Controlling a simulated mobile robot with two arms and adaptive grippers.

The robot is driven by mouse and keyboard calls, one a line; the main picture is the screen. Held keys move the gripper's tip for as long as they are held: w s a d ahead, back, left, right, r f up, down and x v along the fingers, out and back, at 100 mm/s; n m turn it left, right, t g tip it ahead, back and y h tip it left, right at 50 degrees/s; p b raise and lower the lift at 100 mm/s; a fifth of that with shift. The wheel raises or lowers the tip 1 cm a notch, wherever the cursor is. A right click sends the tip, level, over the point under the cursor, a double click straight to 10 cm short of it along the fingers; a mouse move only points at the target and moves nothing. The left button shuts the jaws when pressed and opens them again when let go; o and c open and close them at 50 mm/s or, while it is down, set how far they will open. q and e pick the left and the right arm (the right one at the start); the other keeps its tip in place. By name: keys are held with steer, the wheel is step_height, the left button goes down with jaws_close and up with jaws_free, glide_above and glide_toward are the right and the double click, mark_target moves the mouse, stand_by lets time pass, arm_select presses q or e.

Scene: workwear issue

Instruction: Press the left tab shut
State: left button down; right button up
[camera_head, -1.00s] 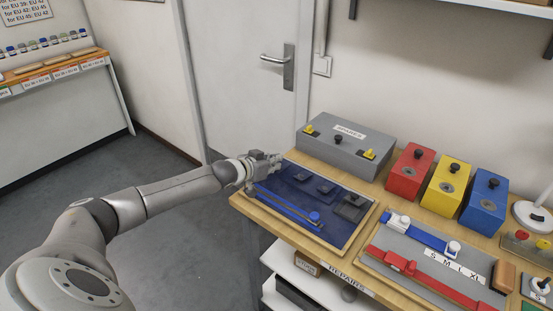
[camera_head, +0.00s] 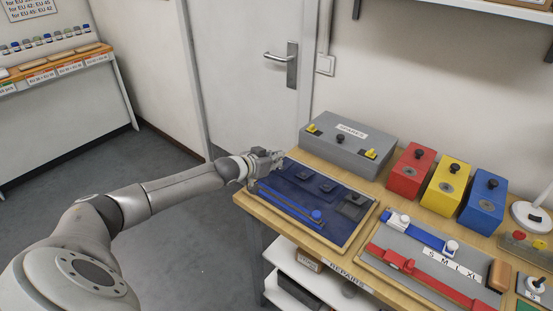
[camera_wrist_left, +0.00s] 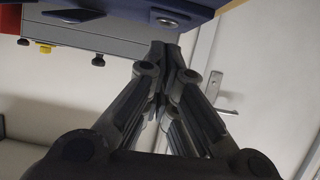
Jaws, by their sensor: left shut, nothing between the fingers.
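The grey box (camera_head: 345,145) with a white label stands at the back left of the bench. Its left yellow tab (camera_head: 309,129) is upright near the left end; a second yellow tab (camera_head: 370,153) is at the right end. I cannot tell whether the left tab is fully down. My left gripper (camera_head: 281,155) is shut and empty, just in front of the box's left end, over the blue panel's back left corner. In the left wrist view its fingers (camera_wrist_left: 170,62) meet, with the grey box (camera_wrist_left: 90,37) behind. My right gripper is out of view.
The blue panel (camera_head: 277,211) with dark pads and a blue strap lies in front of the box. Red (camera_head: 408,174), yellow (camera_head: 444,187) and blue (camera_head: 484,198) boxes stand to the right. A door (camera_head: 240,80) is behind.

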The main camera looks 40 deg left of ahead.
arm_select(q)
steer(key=shift+r+p, duration=0.45)
steer(key=shift+p, duration=0.05)
step_height(320, 180, up, 3)
steer(key=p, duration=0.3)
steer(key=shift+r, duration=0.15)
steer(key=f+b+v, duration=0.2)
steer(key=v, duration=0.7)
steer(key=shift+s+r, duration=0.2)
steer(key=shift+s, duration=0.5)
steer(key=shift+a, duration=0.15)
